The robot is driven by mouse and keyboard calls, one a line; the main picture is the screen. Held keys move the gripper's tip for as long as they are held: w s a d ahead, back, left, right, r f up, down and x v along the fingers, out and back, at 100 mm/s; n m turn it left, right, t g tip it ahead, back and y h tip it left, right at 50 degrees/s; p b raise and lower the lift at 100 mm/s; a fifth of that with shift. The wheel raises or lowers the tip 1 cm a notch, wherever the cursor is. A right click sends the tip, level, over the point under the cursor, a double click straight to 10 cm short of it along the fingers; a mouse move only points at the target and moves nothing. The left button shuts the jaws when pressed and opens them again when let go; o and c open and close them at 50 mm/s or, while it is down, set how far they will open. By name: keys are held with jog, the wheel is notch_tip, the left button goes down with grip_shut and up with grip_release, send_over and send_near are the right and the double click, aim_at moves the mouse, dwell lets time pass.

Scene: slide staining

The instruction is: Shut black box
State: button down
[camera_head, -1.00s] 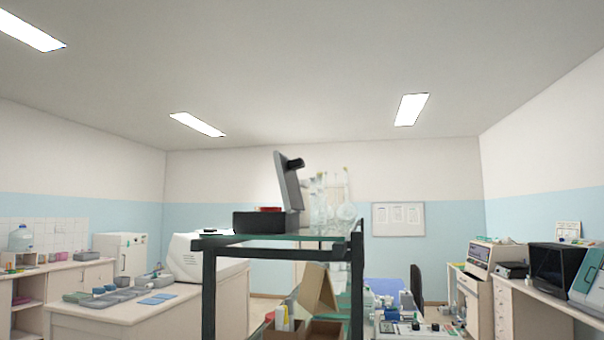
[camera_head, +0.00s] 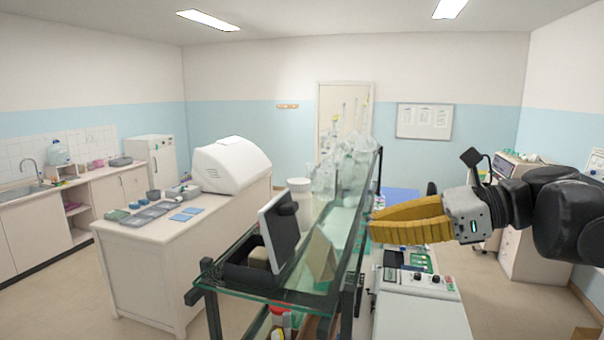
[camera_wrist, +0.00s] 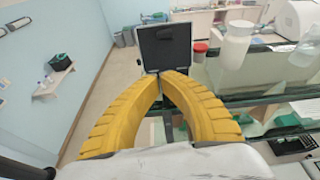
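The black box (camera_head: 247,276) sits on the top glass shelf of a dark-framed rack. Its lid (camera_head: 279,230) stands open and tilted up; it also shows in the wrist view as a dark panel (camera_wrist: 165,47) just beyond my fingertips. My gripper (camera_head: 371,226) has yellow fingers and is to the right of the box, apart from it in the head view. In the wrist view my gripper (camera_wrist: 174,73) has its fingertips together with nothing visible between them. The fingers partly hide the lower edge of the lid and the box there.
Clear glassware (camera_head: 343,165) and a white bottle (camera_head: 299,190) stand on the shelf (camera_head: 300,296) behind the box. A red-capped jar (camera_wrist: 304,52) is right of the lid in the wrist view. A bench with a white machine (camera_head: 230,167) stands to the left.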

notch_tip(320, 180, up, 4)
jog(key=w+d, duration=0.1)
jog(key=d, duration=0.1)
jog(key=p, duration=0.4)
send_near(296, 212)
jog(key=shift+m+y, duration=0.4)
jog(key=x, duration=0.8)
jog(key=shift+f, duration=0.4)
jog(key=shift+w, duration=0.15)
